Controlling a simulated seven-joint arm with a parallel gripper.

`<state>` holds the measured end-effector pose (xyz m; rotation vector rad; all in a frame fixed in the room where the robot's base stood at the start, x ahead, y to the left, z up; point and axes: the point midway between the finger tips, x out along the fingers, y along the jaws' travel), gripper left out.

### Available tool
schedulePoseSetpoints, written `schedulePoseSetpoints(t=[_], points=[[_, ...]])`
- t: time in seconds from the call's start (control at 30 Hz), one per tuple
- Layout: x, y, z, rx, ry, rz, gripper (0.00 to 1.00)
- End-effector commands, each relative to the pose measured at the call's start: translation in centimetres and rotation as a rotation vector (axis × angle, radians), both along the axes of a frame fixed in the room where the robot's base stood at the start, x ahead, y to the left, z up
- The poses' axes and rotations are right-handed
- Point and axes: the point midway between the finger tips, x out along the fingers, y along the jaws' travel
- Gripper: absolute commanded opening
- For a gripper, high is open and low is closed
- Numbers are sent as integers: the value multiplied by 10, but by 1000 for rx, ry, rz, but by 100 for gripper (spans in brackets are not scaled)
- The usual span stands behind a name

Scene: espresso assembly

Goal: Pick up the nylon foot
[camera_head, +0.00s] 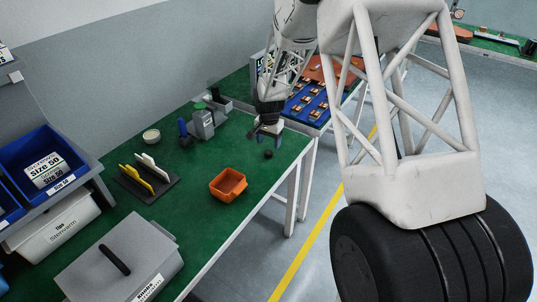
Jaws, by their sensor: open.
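A small dark round piece (268,154), which looks like the nylon foot, lies on the green table top (215,222) near its right edge. My gripper (264,138) hangs pointing down just above and behind it in the camera_head view. The jaws are open, and I see nothing held between them. The gap between the fingertips and the piece is small and hard to judge from this angle.
An orange bin (228,185) stands in front of the piece. A grey device (203,124) and a round white-topped dish (151,136) are to the left. A black rack (146,186) and a grey lidded box (119,262) stand nearer. Blue trays (304,108) lie behind.

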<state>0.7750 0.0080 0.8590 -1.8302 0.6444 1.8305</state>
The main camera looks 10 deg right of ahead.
Motion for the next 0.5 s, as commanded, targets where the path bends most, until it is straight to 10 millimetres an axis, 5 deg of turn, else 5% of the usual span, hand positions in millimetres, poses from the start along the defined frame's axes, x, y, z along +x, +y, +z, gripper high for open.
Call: schedulePoseSetpoints(t=[0.5], points=[[0,0,-11,0,2,0,65]])
